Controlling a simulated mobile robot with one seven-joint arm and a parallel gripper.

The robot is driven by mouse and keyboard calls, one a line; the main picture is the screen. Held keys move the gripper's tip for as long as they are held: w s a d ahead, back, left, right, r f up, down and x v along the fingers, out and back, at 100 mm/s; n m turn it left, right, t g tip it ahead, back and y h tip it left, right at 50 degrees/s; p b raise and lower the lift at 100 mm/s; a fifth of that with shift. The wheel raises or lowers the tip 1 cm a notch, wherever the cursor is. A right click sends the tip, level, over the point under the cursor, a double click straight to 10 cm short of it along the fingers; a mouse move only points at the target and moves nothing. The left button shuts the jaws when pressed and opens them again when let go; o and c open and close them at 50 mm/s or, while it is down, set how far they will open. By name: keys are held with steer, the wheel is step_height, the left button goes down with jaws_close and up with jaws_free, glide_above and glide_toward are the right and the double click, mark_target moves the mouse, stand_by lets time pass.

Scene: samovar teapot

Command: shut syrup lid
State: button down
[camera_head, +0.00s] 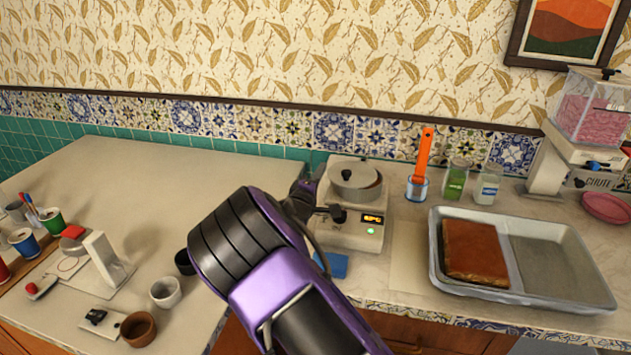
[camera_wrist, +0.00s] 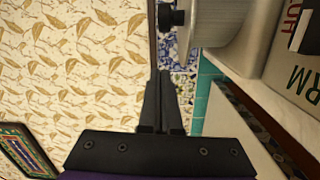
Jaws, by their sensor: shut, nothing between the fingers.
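The syrup warmer (camera_head: 350,232) is a pale box with a lit display and a green light, at the middle of the counter in the head view. A round metal pot sits in its top, with a grey lid (camera_head: 352,172) carrying a black knob. I cannot tell whether the lid lies fully flat. In the wrist view the grey round metal part (camera_wrist: 215,22) and a black knob (camera_wrist: 172,18) show at the top, beyond the fingertips. My gripper (camera_wrist: 164,78) is shut and empty, apart from the knob. My purple and black arm hides the gripper's exact place in the head view.
A metal tray (camera_head: 600,297) with a brown slab lies right of the warmer. A cup with an orange-handled tool (camera_head: 424,160) and two jars (camera_head: 455,180) stand behind it. Cups (camera_head: 165,292) and a white stand (camera_head: 105,258) are at left. The back-left counter is clear.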

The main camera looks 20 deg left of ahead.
mark_target(349, 186)
steer(key=shift+w+d+f, duration=0.1)
steer(key=shift+d, duration=0.85)
steer(key=shift+w+d+f, duration=0.1)
steer(key=shift+d, duration=0.85)
steer(key=shift+s, duration=0.1)
steer(key=d+b, duration=0.2)
steer(key=d, duration=0.1)
steer(key=shift+s+d+f, duration=0.15)
steer(key=shift+s+d, duration=0.1)
steer(key=shift+s, duration=0.1)
steer(key=shift+s+d, duration=0.1)
steer(key=shift+d, duration=0.25)
